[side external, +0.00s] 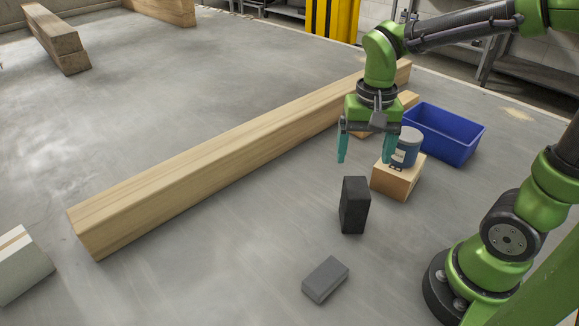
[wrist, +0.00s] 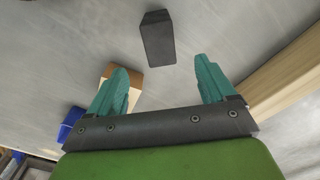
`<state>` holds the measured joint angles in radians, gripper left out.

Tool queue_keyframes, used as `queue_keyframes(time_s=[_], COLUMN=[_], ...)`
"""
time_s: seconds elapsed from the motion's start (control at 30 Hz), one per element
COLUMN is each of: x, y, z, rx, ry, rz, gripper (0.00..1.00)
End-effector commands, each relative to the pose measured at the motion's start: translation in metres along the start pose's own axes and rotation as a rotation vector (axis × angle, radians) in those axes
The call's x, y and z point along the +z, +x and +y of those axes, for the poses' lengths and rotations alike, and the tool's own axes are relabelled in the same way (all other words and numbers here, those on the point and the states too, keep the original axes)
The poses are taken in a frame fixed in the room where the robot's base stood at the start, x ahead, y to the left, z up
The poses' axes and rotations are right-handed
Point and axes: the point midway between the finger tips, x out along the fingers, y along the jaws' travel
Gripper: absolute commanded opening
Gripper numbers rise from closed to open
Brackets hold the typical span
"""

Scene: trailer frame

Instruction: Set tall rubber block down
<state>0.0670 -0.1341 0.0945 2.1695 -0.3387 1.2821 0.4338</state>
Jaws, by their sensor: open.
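The tall rubber block (side external: 354,205) is black and stands upright on the grey floor in the side external view. It also shows in the wrist view (wrist: 157,40), beyond the fingertips and between their lines. My gripper (side external: 364,160) has its two teal fingers spread wide with nothing between them. It is above the floor, higher than the block and apart from it. In the wrist view the open fingers (wrist: 164,75) show at the left and right.
A cardboard box (side external: 397,182) with a blue-grey can (side external: 408,147) on it stands right of the block. A blue bin (side external: 445,133) is behind. A long wooden beam (side external: 230,150) lies to the left. A flat grey block (side external: 325,279) lies in front.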

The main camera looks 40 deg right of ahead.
Motion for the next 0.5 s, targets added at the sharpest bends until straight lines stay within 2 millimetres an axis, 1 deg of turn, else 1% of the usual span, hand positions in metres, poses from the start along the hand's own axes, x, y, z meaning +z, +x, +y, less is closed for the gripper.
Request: queue_keyframes(time_s=[0.17, 0.3, 0.5], x=[0.016, 0.031, 0.044], y=[-0.025, -0.045, -0.06], z=[0.004, 0.009, 0.013], rx=[-0.158, -0.319, -0.454], ry=[-0.128, -0.265, -0.384], rz=[0.112, 0.251, 0.401], gripper=[0.83, 0.83, 0.83])
